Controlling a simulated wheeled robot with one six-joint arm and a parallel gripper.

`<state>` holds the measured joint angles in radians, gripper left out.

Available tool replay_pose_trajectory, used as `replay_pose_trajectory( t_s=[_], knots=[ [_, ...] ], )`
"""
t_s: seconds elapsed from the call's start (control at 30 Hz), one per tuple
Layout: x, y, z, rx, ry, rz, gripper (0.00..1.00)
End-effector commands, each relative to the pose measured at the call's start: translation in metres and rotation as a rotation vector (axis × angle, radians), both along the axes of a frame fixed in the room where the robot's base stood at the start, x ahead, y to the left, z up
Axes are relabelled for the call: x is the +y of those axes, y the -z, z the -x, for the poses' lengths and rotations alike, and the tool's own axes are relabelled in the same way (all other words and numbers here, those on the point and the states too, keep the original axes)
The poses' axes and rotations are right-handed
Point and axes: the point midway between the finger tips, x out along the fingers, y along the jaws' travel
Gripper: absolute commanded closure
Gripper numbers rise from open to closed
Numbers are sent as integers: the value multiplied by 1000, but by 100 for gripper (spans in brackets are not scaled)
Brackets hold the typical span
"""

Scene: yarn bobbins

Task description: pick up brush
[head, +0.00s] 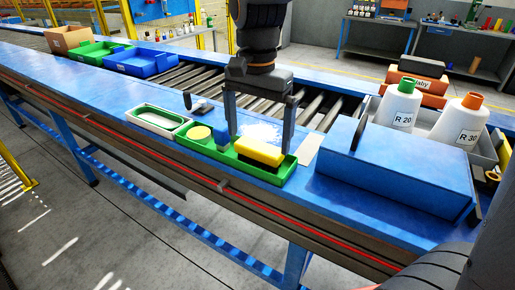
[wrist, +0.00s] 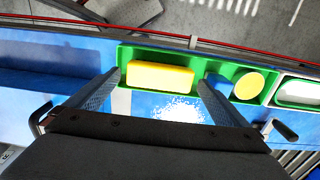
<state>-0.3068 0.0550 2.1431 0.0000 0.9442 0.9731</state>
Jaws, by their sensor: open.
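A small dark item that looks like the brush (head: 201,106) lies on the blue bench behind the green tray (head: 205,150); its bristles are not clear. It also shows as a dark shape at the lower right of the wrist view (wrist: 285,130). My gripper (head: 259,143) points down, open and empty, to the right of the brush. Its fingers stand either side of a patch of white granules (head: 262,132), close behind the yellow sponge (head: 260,151) in the tray. In the wrist view the sponge (wrist: 160,76) lies just beyond the fingertips.
The green tray also holds a round yellow pad (head: 200,133) and a blue block (head: 221,137). A white dish (head: 157,118) stands to its left. A blue box (head: 395,175) with a black handle stands at right, before two yarn cones (head: 398,104). Rollers lie behind.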

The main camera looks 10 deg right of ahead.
Motion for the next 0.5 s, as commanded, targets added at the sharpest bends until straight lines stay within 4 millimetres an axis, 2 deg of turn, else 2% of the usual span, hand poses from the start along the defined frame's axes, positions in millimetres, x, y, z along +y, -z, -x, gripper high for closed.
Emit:
replay_pose_trajectory(
  t_s=[0.5],
  knots=[
    [-2,55,-6,2,-4,1,0]
  ],
)
